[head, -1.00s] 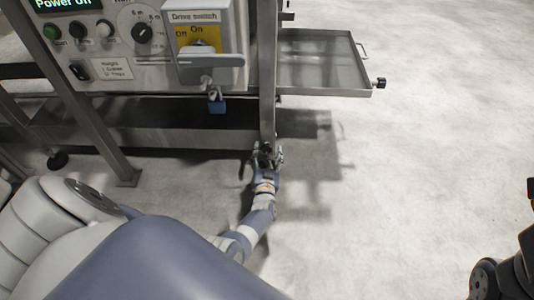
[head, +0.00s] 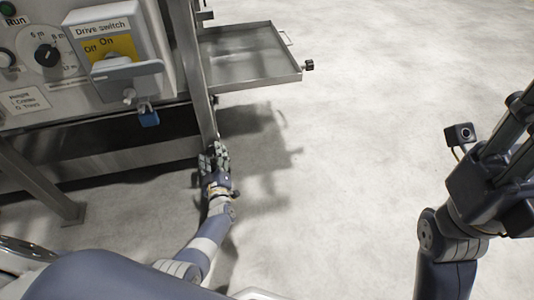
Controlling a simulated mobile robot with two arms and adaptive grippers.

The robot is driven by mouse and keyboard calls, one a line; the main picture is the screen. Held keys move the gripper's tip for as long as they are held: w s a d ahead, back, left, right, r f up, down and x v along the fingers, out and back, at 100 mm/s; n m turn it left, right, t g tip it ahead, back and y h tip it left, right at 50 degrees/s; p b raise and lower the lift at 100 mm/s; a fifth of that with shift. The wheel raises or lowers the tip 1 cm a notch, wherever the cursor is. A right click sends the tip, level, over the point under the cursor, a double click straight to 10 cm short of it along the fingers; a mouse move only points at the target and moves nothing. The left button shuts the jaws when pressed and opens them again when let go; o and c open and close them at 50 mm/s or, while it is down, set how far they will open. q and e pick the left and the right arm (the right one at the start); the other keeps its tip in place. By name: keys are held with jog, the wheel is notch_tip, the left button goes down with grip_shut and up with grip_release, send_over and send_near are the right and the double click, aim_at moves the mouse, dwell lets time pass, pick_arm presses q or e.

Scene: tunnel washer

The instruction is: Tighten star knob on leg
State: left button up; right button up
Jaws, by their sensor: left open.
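The machine's metal leg (head: 200,85) runs down to the floor at the left of centre in the head view. My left gripper (head: 213,156) is low at the bottom of this leg, with its fingers apart and pointing up toward it. The star knob on the leg cannot be made out; the gripper covers the foot of the leg. I cannot tell whether the fingers touch the leg or a knob. My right gripper (head: 516,128) is raised at the right edge, far from the leg, and its fingertips are partly cut off.
A shallow metal tray (head: 250,80) sticks out right of the leg, with a small black knob (head: 309,65) at its corner. The control panel has a drive switch (head: 112,48) and a blue padlock (head: 149,116). Another leg (head: 40,183) stands left. The floor right is clear.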

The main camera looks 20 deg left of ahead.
pick_arm(q)
jog(key=n+b, duration=0.1)
jog(key=n, duration=0.5)
jog(key=shift+f, duration=0.15)
jog(key=n+b, duration=0.2)
jog(key=n, duration=0.5)
jog(key=n+b, duration=0.3)
jog(key=n, duration=0.4)
jog(key=shift+f, duration=0.15)
jog(key=n, duration=0.3)
jog(key=shift+r+b, duration=0.2)
jog(key=shift+b, duration=0.1)
jog(key=shift+n, duration=1.1)
jog(key=shift+w+n, duration=0.1)
jog(key=shift+n, duration=0.2)
